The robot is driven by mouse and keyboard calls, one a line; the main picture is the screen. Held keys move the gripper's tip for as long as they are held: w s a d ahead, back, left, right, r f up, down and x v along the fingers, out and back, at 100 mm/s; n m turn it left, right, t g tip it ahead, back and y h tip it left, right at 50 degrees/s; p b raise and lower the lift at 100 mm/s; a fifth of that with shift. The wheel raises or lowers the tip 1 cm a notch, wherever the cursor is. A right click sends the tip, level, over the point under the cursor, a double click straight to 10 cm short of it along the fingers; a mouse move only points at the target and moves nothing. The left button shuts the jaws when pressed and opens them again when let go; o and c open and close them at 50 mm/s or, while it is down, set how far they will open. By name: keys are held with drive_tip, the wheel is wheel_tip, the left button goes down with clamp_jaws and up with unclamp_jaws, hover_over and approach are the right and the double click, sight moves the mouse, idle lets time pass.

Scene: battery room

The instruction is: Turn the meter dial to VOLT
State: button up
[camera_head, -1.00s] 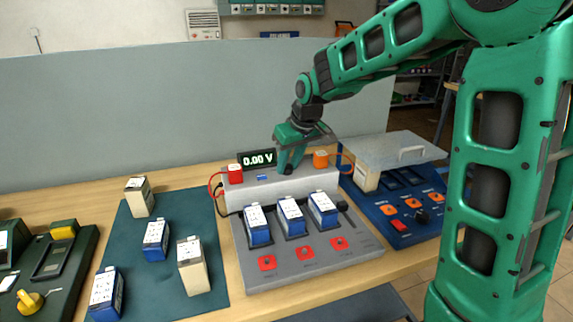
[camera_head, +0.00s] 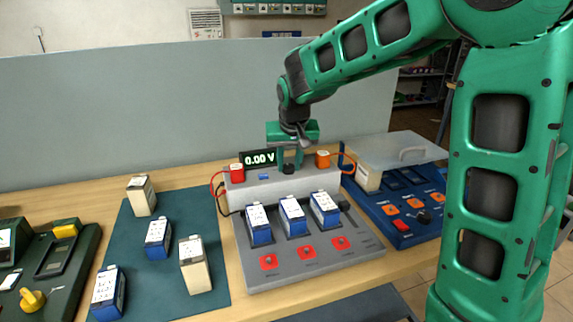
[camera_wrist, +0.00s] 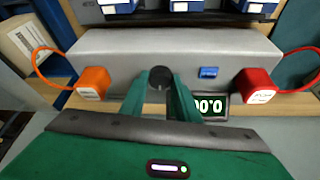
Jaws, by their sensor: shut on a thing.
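The meter is a grey box with a display (camera_head: 259,158) reading 0.00 V. Its dark round dial (camera_wrist: 161,77) shows in the wrist view between my fingertips; in the head view the dial (camera_head: 288,169) sits on the box top below my gripper. My gripper (camera_wrist: 160,88) is shut on the dial from above, one green finger on each side. A small blue label (camera_wrist: 208,72) is beside the dial on the box. Its writing is too small to read, and I cannot tell which setting the dial points to.
A red plug block (camera_head: 237,173) and an orange one (camera_head: 322,160) with cables flank the dial. Several blue batteries (camera_head: 292,215) stand in the grey tester in front. A blue charger (camera_head: 405,215) with a raised lid is at right.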

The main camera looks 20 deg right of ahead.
drive_tip(key=o, duration=1)
drive_tip(key=shift+o, duration=0.2)
drive_tip(key=v, duration=1)
drive_tip(key=shift+r, duration=0.35)
drive_tip(key=shift+s, duration=0.1)
